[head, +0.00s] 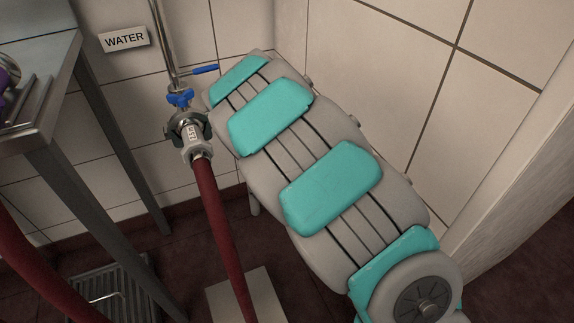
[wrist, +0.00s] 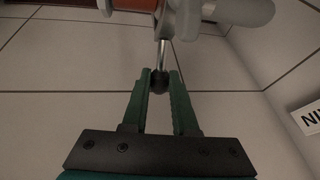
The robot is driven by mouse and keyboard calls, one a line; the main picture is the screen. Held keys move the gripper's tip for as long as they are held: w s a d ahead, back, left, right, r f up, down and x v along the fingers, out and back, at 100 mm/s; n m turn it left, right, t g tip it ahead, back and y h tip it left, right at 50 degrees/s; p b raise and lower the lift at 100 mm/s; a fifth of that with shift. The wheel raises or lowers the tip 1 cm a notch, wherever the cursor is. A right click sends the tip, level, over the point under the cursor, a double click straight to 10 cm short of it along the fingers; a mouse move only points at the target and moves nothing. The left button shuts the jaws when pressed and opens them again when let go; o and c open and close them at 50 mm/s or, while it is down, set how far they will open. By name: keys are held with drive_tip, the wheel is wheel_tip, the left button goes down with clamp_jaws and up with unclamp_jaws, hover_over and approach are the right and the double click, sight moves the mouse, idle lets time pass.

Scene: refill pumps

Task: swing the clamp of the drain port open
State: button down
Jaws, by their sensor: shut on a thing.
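In the wrist view my gripper (wrist: 160,90) has its green fingers closed around a dark round knob (wrist: 159,82). The knob sits at the end of a thin metal rod (wrist: 162,50), which runs up to a grey metal clamp body (wrist: 190,14) at the top edge. An orange-red pipe or hose (wrist: 125,5) passes beside the clamp body. The top of the fitting is cut off, so I cannot tell how far open the clamp is. In the head view my arm fills the middle, and neither the gripper nor the drain port shows.
In the head view a WATER sign (head: 124,40) hangs by a pipe with blue-handled valves (head: 180,98) and a red hose (head: 222,230). A metal table (head: 62,75) stands left. A floor grate (head: 108,292) lies below. A partly cut-off sign (wrist: 308,118) shows in the wrist view.

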drive_tip(key=shift+a+r, duration=0.1)
idle(0.3)
drive_tip(key=c, duration=0.7)
unclamp_jaws()
drive_tip(key=shift+v, duration=3.9)
drive_tip(key=shift+s, duration=0.1)
